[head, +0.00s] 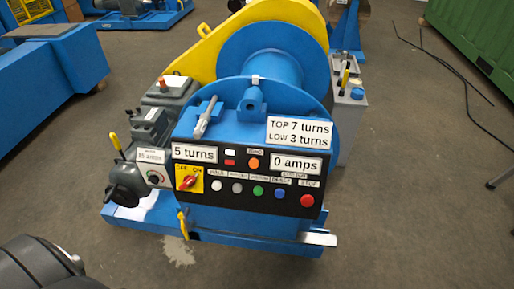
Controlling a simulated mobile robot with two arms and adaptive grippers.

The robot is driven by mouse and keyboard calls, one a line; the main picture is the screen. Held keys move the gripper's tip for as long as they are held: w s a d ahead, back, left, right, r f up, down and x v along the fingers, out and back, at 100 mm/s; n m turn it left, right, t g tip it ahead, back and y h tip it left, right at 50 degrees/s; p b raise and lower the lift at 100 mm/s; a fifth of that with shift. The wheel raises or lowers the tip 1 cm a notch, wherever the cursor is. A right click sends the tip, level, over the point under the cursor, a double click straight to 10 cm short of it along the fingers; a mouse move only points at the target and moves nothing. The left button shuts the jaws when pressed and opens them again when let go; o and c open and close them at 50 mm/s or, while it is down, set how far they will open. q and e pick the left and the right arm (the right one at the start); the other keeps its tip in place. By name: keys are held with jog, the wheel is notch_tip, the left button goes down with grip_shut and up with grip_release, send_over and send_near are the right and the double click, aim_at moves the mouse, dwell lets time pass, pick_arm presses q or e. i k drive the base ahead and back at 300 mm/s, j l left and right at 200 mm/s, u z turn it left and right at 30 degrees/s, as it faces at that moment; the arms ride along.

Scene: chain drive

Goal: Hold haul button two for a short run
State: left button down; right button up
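The blue winch machine (273,58) stands ahead with a black control panel (240,208) on its front. A row of buttons runs along the panel: two pale ones (237,187), a green one (258,191), a blue one (279,194) and a larger red one (307,201). Their small labels are too blurred to tell which is haul two. A red rotary switch (188,182) sits on a yellow plate marked OFF and ON. Displays read 5 turns (195,153) and 0 amps (297,164). Neither gripper can be made out.
A sign (299,132) reads TOP 7 turns, LOW 3 turns. A grey lever (206,118) stands above the panel. A grey motor housing (128,184) and yellow-handled parts flank the left side. A grey box (350,105) stands at the right.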

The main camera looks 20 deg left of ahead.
aim_at(217, 185)
jog(key=u, duration=1.15)
